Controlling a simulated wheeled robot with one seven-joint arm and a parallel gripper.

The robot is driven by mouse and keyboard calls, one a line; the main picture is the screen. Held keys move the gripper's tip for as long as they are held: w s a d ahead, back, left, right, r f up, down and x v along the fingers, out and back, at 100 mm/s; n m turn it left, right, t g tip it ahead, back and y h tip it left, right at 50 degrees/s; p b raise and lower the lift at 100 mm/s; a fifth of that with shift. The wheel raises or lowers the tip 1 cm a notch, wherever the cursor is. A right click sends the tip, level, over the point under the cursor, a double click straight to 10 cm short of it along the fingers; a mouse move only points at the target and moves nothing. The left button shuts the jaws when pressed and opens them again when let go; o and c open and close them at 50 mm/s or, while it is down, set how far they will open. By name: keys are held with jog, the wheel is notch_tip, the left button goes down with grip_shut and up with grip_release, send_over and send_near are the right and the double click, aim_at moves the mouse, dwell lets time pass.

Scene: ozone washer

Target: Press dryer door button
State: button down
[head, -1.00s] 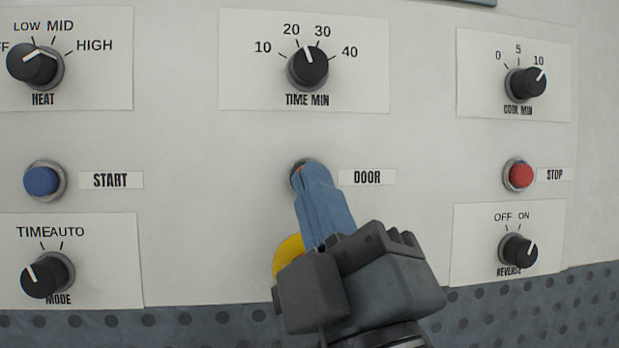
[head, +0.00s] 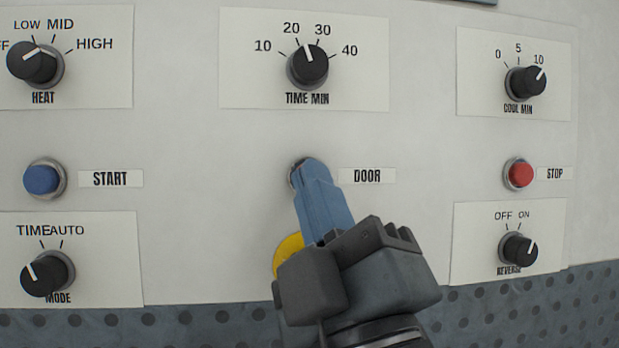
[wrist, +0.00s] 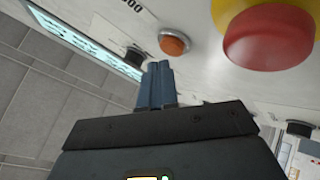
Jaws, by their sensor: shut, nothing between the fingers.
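The door button (head: 296,172) sits left of the DOOR label (head: 367,176) on the white panel. In the head view my fingertips cover most of it, leaving part of its metal rim showing. In the wrist view an orange button (wrist: 174,43) in a metal ring, which appears to be the same button, shows just beyond the fingertips. My gripper (head: 314,168) is shut and empty, its blue fingers together and pointing at the panel. It also shows in the wrist view (wrist: 159,66). I cannot tell whether the tips touch the button.
A large red button (wrist: 270,35) with a yellow base is close to the fingers; its yellow part (head: 288,252) shows behind my gripper. The blue START button (head: 41,180) is left, the red STOP button (head: 520,174) right. The time knob (head: 309,65) is above.

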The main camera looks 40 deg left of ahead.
jog(key=shift+w+a, duration=0.4)
jog(key=shift+a, duration=0.15)
dwell(0.9)
jog(key=shift+d, duration=0.1)
jog(key=shift+s+d, duration=0.55)
jog(key=shift+d, duration=0.05)
jog(key=s+d+b, duration=0.1)
jog(key=s+d, duration=0.2)
jog(key=shift+s+d, duration=0.15)
jog(key=shift+d, duration=0.25)
dwell(0.4)
dwell(0.6)
